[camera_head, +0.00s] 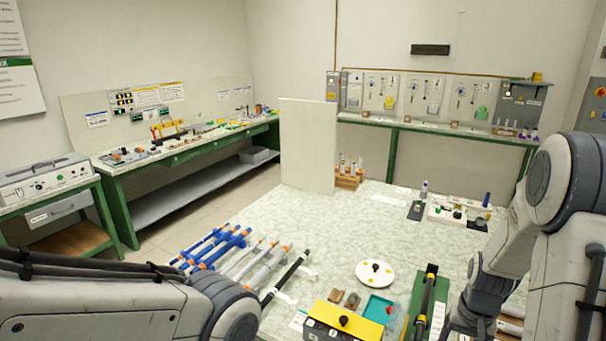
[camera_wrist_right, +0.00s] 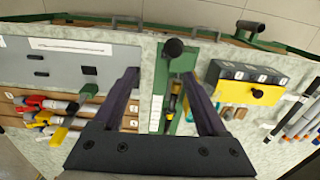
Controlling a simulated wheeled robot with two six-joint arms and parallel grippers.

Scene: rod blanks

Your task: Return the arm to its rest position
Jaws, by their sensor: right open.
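My right gripper (camera_wrist_right: 161,74) is open in the right wrist view, with its two dark fingers spread apart and nothing between them. It is above the table, over the green stand (camera_wrist_right: 158,116) with a dark rod-like tool in it. In the head view my right arm (camera_head: 500,255) comes in from the right and bends down past the bottom right of the table; its fingers cannot be made out there. My left arm (camera_head: 110,305) lies across the bottom left of the head view, and its gripper is not in view.
Blue rods (camera_head: 222,250), orange-tipped rods (camera_head: 262,262) and a black rod (camera_head: 287,275) lie on the table. Right of them are a yellow-topped box (camera_head: 345,318), white disc (camera_head: 375,273) and teal tray (camera_head: 378,308). A pale upright panel (camera_head: 308,145) stands behind. The table's middle is clear.

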